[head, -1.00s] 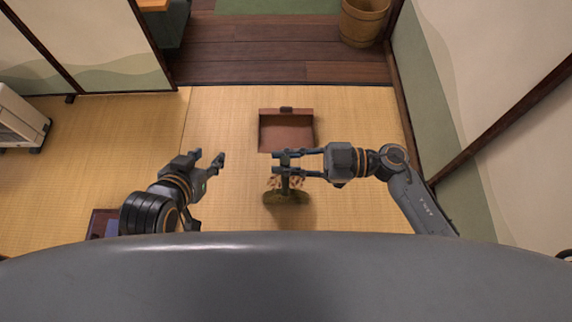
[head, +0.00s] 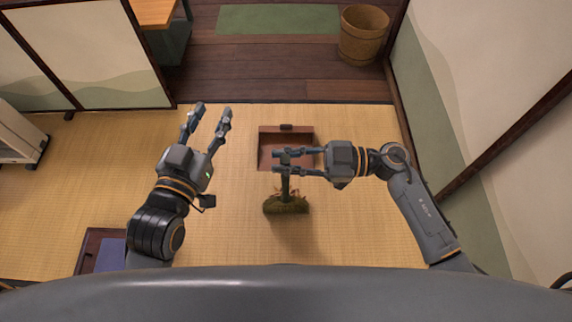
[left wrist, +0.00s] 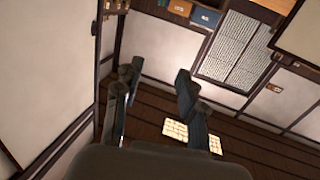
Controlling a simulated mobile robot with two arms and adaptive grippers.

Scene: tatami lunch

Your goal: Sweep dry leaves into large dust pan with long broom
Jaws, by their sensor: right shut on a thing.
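The brown dust pan (head: 285,132) lies on the tatami in the middle of the head view, its open side toward me. The broom (head: 286,205) has a green-brown head low over or on the mat, just nearer to me than the pan. My right gripper (head: 279,163) is shut on the upright broom handle, in front of the pan's near part. Dry leaves (head: 274,192) show in small part beside the broom head; the rest are hidden. My left gripper (head: 212,108) is open and empty, left of the pan, fingers pointing away from me. Its spread fingers also show in the left wrist view (left wrist: 160,90).
Dark wooden floor with a green mat (head: 278,19) and a wooden bucket (head: 363,34) lies beyond the tatami. A wall runs along the right. A dark-framed tray with a blue inside (head: 85,252) is at lower left. Tatami is clear right of the pan.

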